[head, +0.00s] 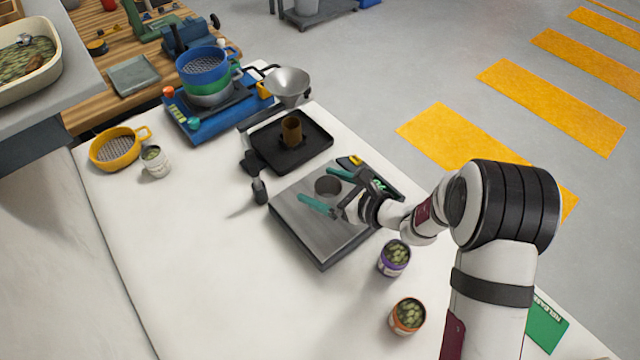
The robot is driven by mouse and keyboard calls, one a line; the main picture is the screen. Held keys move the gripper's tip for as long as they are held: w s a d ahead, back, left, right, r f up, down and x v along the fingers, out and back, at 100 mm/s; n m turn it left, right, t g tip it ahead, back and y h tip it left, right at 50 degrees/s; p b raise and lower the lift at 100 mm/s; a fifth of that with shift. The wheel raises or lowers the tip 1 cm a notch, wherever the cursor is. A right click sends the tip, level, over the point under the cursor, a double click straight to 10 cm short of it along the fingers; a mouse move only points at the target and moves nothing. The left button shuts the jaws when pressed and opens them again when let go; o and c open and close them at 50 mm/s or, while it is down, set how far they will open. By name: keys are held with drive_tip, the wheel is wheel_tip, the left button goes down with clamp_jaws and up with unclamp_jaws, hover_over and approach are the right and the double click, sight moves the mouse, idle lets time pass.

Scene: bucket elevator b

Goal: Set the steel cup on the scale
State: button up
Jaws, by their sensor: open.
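The scale (307,238) is a dark box with a flat steel top, near the middle of the table. The steel cup (328,186) shows as a small grey round shape over the far part of the scale's top and looks to be standing on it. My gripper (314,184) reaches in from the right with its teal fingers apart, one on the near side of the cup and one on the far side. Whether a finger touches the cup cannot be told. The wrist hides part of the scale's right side.
A black tray with a brown cup (292,131) stands behind the scale, and a small dark post (259,190) at its left. A purple-banded can (394,258) and an orange can (407,316) stand in front, near my arm. The table's left front is clear.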

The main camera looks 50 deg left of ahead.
drive_tip(key=v, duration=1.1)
drive_tip(key=s+d+r+n+g+h, duration=0.1)
drive_tip(key=s+d+r+n+h, duration=0.1)
drive_tip(key=s+d+r+n, duration=0.4)
drive_tip(key=s+d+r+n+h, duration=0.1)
drive_tip(key=d+r+h, duration=0.15)
drive_tip(key=d, duration=0.55)
drive_tip(key=s+d+n+t+h, duration=0.1)
drive_tip(key=s+d+h, duration=0.2)
drive_tip(key=d, duration=0.5)
drive_tip(key=s+d+n+t+h, duration=0.1)
drive_tip(key=s+d+h, duration=0.3)
drive_tip(key=d, duration=0.5)
drive_tip(key=shift+n+t, duration=0.4)
drive_tip(key=shift+n, duration=0.4)
drive_tip(key=shift+w+r, duration=0.1)
drive_tip(key=shift+c, duration=0.2)
